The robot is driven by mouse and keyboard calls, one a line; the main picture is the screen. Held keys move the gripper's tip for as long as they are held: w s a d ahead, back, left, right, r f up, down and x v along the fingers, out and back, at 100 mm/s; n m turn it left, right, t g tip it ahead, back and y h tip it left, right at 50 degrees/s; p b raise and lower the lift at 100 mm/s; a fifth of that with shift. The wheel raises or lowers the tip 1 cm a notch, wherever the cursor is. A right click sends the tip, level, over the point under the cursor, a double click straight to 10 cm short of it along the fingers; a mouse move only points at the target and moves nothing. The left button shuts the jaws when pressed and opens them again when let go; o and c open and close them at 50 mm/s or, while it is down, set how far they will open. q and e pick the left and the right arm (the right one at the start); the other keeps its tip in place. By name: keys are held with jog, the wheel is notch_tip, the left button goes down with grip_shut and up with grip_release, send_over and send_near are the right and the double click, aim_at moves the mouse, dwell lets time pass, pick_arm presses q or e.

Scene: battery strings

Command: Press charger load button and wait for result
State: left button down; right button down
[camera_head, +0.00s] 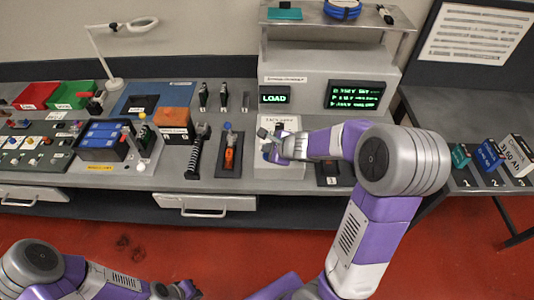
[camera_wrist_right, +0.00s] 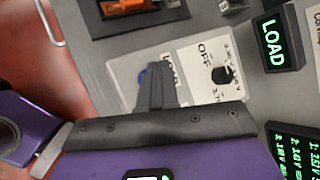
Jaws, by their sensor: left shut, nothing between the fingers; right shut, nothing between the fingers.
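The charger (camera_head: 310,72) is a pale grey box at the back of the bench. Its small display (camera_head: 274,97) reads LOAD in green, also seen in the right wrist view (camera_wrist_right: 276,42). A wider display (camera_head: 355,95) shows several green lines. A white control panel (camera_head: 285,172) lies in front of it. My right gripper (camera_wrist_right: 156,72) is shut and empty over this panel. A blue button (camera_wrist_right: 142,76) is partly hidden behind its fingertips; I cannot tell whether they touch. A black knob (camera_wrist_right: 222,75) beside it is near the word OFF. My left gripper (camera_head: 185,289) is shut and empty, low at the front.
A battery pack with blue cells (camera_head: 101,138) stands on the bench at left. A black-handled tool (camera_head: 197,150) and an orange-handled tool (camera_head: 229,152) lie left of the panel. Labelled boxes (camera_head: 490,155) stand on the right table. The red floor in front is clear.

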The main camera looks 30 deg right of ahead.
notch_tip(320, 180, up, 5)
jog(key=p, duration=0.4)
jog(key=shift+p, duration=0.35)
jog(key=shift+f, duration=0.1)
dwell(0.6)
